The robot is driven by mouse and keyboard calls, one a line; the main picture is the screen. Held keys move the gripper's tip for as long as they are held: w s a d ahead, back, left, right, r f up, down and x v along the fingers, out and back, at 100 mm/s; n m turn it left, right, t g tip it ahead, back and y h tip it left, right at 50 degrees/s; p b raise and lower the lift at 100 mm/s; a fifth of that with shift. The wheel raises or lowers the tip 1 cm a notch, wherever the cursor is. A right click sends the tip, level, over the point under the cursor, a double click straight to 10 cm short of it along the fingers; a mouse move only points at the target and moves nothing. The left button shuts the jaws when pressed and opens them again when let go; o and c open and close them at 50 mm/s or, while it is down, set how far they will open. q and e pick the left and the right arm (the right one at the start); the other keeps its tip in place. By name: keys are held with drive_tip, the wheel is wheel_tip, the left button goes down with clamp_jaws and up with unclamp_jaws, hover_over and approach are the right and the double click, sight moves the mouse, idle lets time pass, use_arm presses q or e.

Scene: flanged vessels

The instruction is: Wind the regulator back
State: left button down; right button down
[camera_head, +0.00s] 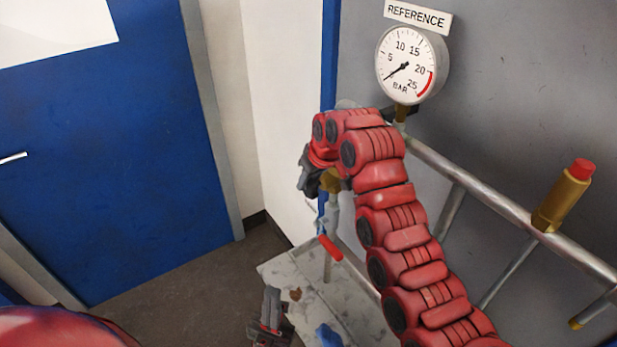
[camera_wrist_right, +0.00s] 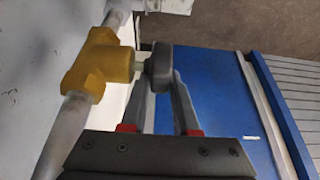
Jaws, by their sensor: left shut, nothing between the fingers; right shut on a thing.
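The brass regulator body (camera_wrist_right: 98,66) sits on a pale pipe in the right wrist view, with a dark round knob (camera_wrist_right: 160,66) on its side. My right gripper (camera_wrist_right: 160,85) is shut on this knob, one finger on each side. In the head view my right arm hides most of the regulator; a bit of brass (camera_head: 331,181) shows beside the hand. The round gauge (camera_head: 405,66) under the REFERENCE sign has its needle pointing lower left, below the 5 mark. My left gripper (camera_head: 271,298) is shut and empty, low over the grey bench.
A grey bench top (camera_head: 283,268) with stains stands below the pipes. A red handle (camera_head: 330,248) is above it. A metal pipe (camera_head: 470,190) runs right to a brass fitting with a red cap (camera_head: 565,192). A blue door (camera_head: 110,150) is at left; floor before it is clear.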

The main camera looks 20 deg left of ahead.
drive_tip(key=shift+w+r+g+h+p, duration=0.15)
drive_tip(key=shift+g+h+p, duration=0.2)
drive_tip(key=shift+p, duration=0.4)
drive_tip(key=shift+a+h+p, duration=0.1)
drive_tip(key=shift+h+p, duration=0.15)
drive_tip(key=shift+p, duration=0.05)
drive_tip(key=shift+g, duration=0.25)
drive_tip(key=c, duration=0.9)
unclamp_jaws()
drive_tip(key=shift+f, duration=0.2)
drive_tip(key=shift+c, duration=0.2)
